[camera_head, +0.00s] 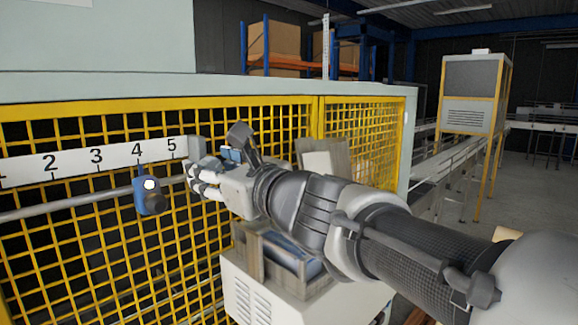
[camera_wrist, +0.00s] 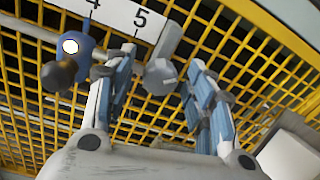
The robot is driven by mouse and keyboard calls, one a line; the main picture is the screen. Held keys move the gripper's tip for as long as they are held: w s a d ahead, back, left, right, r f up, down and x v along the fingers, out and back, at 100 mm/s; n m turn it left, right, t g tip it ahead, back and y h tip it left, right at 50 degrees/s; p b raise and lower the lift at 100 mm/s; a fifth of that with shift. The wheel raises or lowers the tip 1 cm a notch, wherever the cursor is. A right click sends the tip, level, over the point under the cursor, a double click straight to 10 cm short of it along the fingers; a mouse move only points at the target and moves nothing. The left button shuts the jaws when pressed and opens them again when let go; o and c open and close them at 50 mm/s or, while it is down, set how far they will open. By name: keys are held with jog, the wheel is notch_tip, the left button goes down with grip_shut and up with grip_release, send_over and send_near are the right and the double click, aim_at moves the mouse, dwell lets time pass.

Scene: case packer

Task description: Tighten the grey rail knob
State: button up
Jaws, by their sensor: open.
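A dark grey round knob (camera_head: 155,203) sits on the front of a blue slider (camera_head: 139,190) with a white round spot. The slider is on a grey rail (camera_head: 60,208) below a number scale (camera_head: 72,162), beneath the 4. My gripper (camera_head: 214,161) is open, to the right of the knob and apart from it, near the rail's right end. In the wrist view the knob (camera_wrist: 60,74) is left of both fingers, outside the gap. A light grey end block (camera_wrist: 160,74) shows between the fingers, farther off; I cannot tell how close. No fingers cover the knob.
Yellow mesh guarding (camera_head: 90,265) stands behind the rail. A pale cabinet (camera_head: 262,287) with an open-topped box on it is below my arm. A conveyor (camera_head: 455,165) runs at the right, in the background.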

jog(key=shift+c, duration=0.4)
jog(key=c, duration=1)
jog(key=shift+f+n+b, duration=0.15)
jog(key=shift+n+b, duration=0.25)
jog(key=shift+b, duration=0.25)
jog(key=n+b, duration=0.9)
jog(key=b, duration=0.1)
jog(key=shift+n, duration=0.3)
